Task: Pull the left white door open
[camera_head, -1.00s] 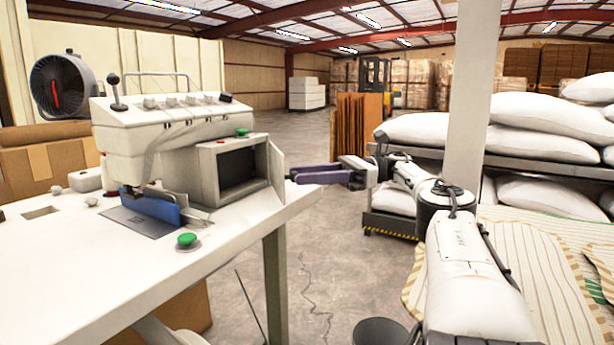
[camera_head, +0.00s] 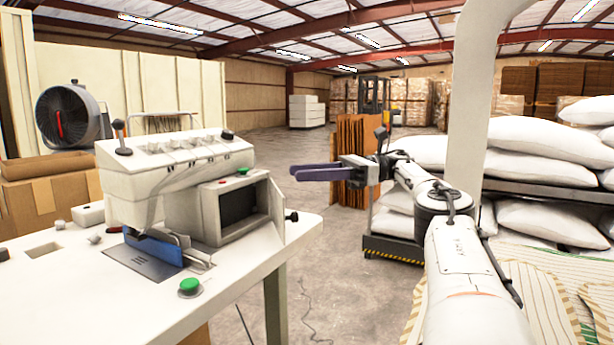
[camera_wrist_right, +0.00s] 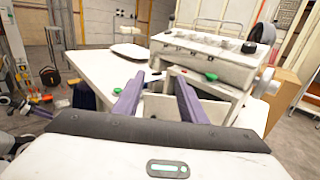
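The white sewing machine (camera_head: 160,183) on the white table has a boxy unit with a dark screen (camera_head: 238,205). At this unit's right side, a white door panel (camera_head: 277,210) stands ajar, with a black knob (camera_head: 291,216) on its outer face. My right gripper (camera_head: 292,172) is above and close to the knob, apart from it in the head view, with purple fingers pointing left. In the right wrist view, its fingers (camera_wrist_right: 158,80) are spread with a pale panel (camera_wrist_right: 180,108) seen between them; I cannot tell whether they touch it. My left gripper is out of view.
The table (camera_head: 100,290) carries a green button (camera_head: 189,286) at its front. A fan (camera_head: 70,115) and a cardboard box (camera_head: 55,195) stand behind. Open floor lies beyond the table.

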